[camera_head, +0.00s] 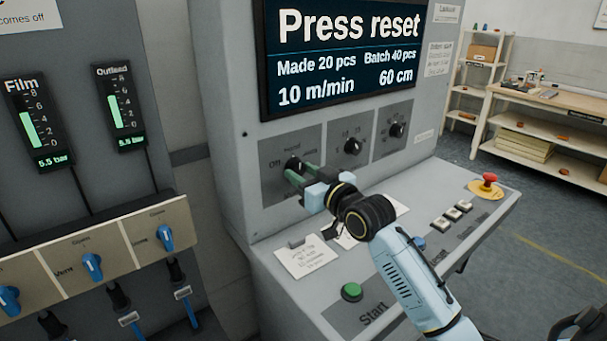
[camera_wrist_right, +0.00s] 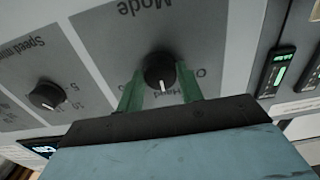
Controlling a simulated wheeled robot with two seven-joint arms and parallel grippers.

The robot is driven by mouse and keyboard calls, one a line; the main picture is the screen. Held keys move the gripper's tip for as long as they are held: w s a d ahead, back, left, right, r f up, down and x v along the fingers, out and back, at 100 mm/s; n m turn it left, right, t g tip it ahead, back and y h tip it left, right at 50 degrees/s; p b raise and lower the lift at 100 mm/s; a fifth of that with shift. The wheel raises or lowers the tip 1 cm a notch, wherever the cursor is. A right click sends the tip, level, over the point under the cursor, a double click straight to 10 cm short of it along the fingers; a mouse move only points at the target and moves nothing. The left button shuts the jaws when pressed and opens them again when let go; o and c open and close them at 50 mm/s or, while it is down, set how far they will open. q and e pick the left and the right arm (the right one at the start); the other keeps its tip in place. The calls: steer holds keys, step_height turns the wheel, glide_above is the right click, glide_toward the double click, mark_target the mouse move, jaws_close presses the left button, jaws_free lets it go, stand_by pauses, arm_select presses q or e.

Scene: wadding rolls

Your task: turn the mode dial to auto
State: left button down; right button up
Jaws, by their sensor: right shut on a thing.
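The mode dial (camera_head: 294,162) is a black round knob with a white pointer line, on a grey plate on the machine front. It is larger in the right wrist view (camera_wrist_right: 159,70), under the upside-down word Mode. There its pointer aims down towards the partly covered word Hand. My right gripper (camera_head: 294,175) has its green fingers shut on the dial, one on each side, as the wrist view (camera_wrist_right: 160,85) also shows. The Auto label is too small or covered to read clearly. My left gripper is not in view.
Two more black dials (camera_head: 353,146) (camera_head: 397,129) sit right of the mode dial. The display (camera_head: 345,50) above reads Press reset. Blue valves (camera_head: 92,266) stand left.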

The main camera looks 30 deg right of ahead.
steer(key=shift+r+m+p, duration=0.1)
steer(key=shift+m+p, duration=0.4)
steer(key=shift+p, duration=0.35)
steer(key=m+p, duration=0.2)
steer(key=p, duration=0.1)
steer(key=shift+r, duration=0.1)
steer(key=m+p, duration=0.3)
steer(key=shift+m, duration=0.4)
steer(key=shift+a+m+p, duration=0.1)
steer(key=shift+m+p, duration=0.9)
steer(key=shift+m, duration=0.2)
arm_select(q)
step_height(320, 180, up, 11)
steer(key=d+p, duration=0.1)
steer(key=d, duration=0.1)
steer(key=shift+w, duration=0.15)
arm_select(e)
steer(key=shift+m, duration=1.5)
steer(key=o, duration=1)
